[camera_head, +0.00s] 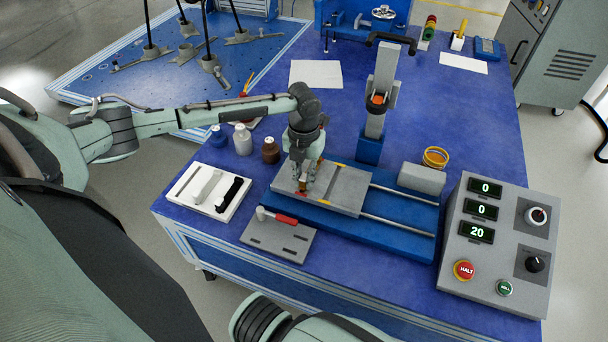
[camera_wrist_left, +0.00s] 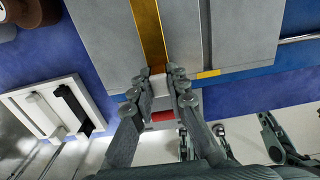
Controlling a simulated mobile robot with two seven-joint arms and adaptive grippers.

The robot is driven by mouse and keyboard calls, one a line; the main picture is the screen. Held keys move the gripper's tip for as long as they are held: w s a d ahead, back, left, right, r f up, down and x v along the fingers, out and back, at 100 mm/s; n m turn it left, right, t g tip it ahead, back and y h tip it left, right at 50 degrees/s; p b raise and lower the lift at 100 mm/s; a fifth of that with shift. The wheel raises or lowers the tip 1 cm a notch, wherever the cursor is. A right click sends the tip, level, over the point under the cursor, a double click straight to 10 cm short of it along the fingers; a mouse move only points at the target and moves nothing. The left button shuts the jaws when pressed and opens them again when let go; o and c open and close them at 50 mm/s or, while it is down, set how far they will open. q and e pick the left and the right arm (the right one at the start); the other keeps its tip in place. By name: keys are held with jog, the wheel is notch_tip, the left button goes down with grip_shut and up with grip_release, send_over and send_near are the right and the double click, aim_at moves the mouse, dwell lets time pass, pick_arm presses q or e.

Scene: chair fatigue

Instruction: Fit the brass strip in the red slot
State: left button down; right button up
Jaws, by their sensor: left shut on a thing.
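My left gripper (camera_head: 303,190) is low over the near left part of the grey plate fixture (camera_head: 350,187). It is shut on the brass strip (camera_wrist_left: 148,28). In the left wrist view the strip runs away from the fingers (camera_wrist_left: 159,80) between two grey surfaces. A small reddish patch shows at its near end, between the fingertips. I take it for the red slot's marking, but the fingers hide most of it. I cannot tell whether the strip is seated. A yellow mark (camera_wrist_left: 208,73) lies on the fixture's edge to the right.
A grey pad with a red-handled hammer (camera_head: 285,218) lies in front. A white tray (camera_head: 180,188) and bottles (camera_head: 243,140) stand left. Rails and a grey block (camera_head: 422,178) lie right, with an upright post (camera_head: 383,90) behind and a control box (camera_head: 500,240) farther right.

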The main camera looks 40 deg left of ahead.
pick_arm(q)
jog(key=shift+f, duration=0.45)
jog(key=c, duration=1.4)
grip_release()
notch_tip(320, 180, up, 12)
jog(key=shift+r, duration=0.1)
